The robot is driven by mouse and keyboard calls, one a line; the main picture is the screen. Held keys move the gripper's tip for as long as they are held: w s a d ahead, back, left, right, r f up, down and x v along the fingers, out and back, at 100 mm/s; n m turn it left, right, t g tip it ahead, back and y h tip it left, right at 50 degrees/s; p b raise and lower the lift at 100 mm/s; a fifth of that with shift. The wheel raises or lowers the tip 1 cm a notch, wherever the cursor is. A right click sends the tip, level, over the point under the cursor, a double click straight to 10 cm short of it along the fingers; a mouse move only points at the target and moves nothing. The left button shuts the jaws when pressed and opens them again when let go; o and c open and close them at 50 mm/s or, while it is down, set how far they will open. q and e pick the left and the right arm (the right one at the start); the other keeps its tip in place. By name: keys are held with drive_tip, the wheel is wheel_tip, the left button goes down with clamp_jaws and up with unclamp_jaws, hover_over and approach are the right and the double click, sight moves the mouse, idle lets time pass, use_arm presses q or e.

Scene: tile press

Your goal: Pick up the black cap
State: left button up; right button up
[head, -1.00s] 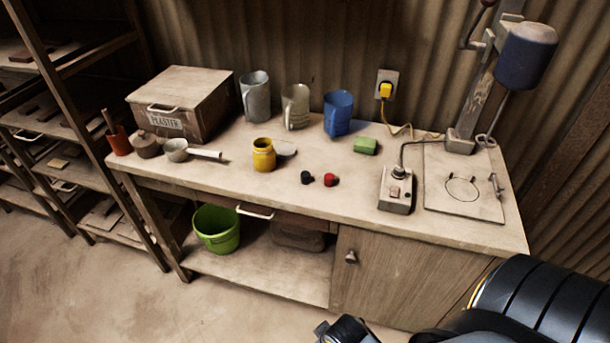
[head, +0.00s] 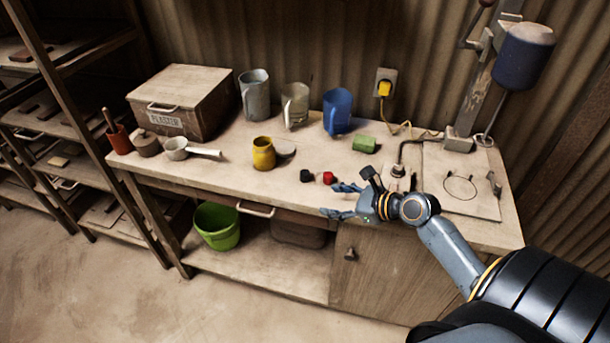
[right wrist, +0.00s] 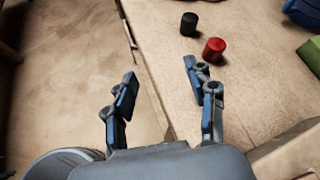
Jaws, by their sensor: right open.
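The black cap (head: 306,176) is a small dark cylinder on the workbench, just left of the red cap (head: 328,178). In the right wrist view the black cap (right wrist: 189,23) stands upright beyond the fingertips, with the red cap (right wrist: 213,50) nearer. My right gripper (head: 340,200) is open and empty at the bench's front edge, to the right of and nearer than both caps. In the right wrist view its two fingers (right wrist: 160,82) are spread wide apart, touching neither cap. My left gripper is not in view.
The workbench (head: 225,170) also holds a yellow jar (head: 264,153), a green block (head: 365,145), a blue jug (head: 337,111) and a plaster box (head: 182,100). The bench top left of the black cap is clear up to the jar.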

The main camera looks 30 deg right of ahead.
sight(308, 174)
drive_tip(key=d+r+m, duration=0.1)
drive_tip(key=w+d+m+t, duration=0.1)
drive_tip(key=d+r+m, duration=0.1)
drive_tip(key=shift+w+d+r+m+h, duration=0.2)
drive_tip(key=shift+w+r+m+h, duration=0.1)
drive_tip(key=shift+w+r, duration=0.05)
drive_tip(key=shift+w+d+r+m+t, duration=0.15)
drive_tip(key=shift+w+d+m+t, duration=0.05)
drive_tip(key=shift+w+m+t, duration=0.1)
drive_tip(key=x, duration=1.3)
drive_tip(key=shift+w+a, duration=0.2)
drive_tip(key=shift+s, duration=0.1)
drive_tip(key=shift+c, duration=0.2)
drive_tip(key=c, duration=0.8)
